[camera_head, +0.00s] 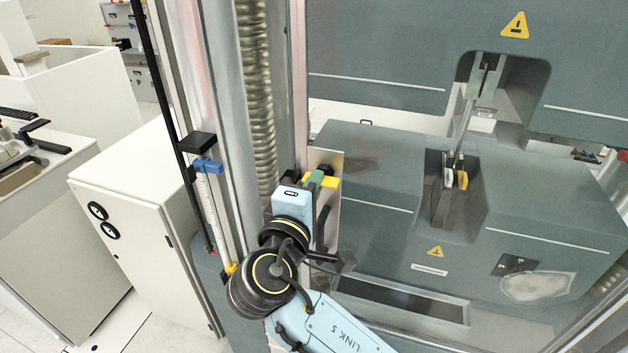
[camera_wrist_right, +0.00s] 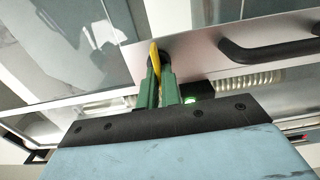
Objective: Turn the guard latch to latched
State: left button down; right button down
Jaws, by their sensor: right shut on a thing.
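The guard latch (camera_head: 329,182) is a small yellow lever with a dark pivot, on a pale metal plate at the left edge of the clear guard. My right gripper (camera_head: 314,180) is at the latch, its green fingers around the yellow lever. In the right wrist view the fingers (camera_wrist_right: 159,85) are shut on the latch (camera_wrist_right: 154,54), whose yellow tip sticks out beyond them. The fingers hide part of the lever. In the head view the lever lies roughly sideways. My left gripper is not in view.
A black guard handle (camera_wrist_right: 265,50) is on the plate beside the latch. Behind the guard stands the grey testing machine (camera_head: 360,170) with grips and a rod (camera_head: 465,119) between them. A column with blue (camera_head: 207,166) and yellow sliders and a white cabinet (camera_head: 140,220) stand left.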

jog(key=shift+f, duration=0.1)
jog(key=c, duration=1.6)
grip_release()
jog(key=shift+s, duration=0.1)
jog(key=b+v, duration=0.3)
jog(key=v, duration=1)
jog(key=shift+s+b, duration=0.15)
jog(key=shift+b, duration=0.15)
jog(key=shift+a, duration=0.1)
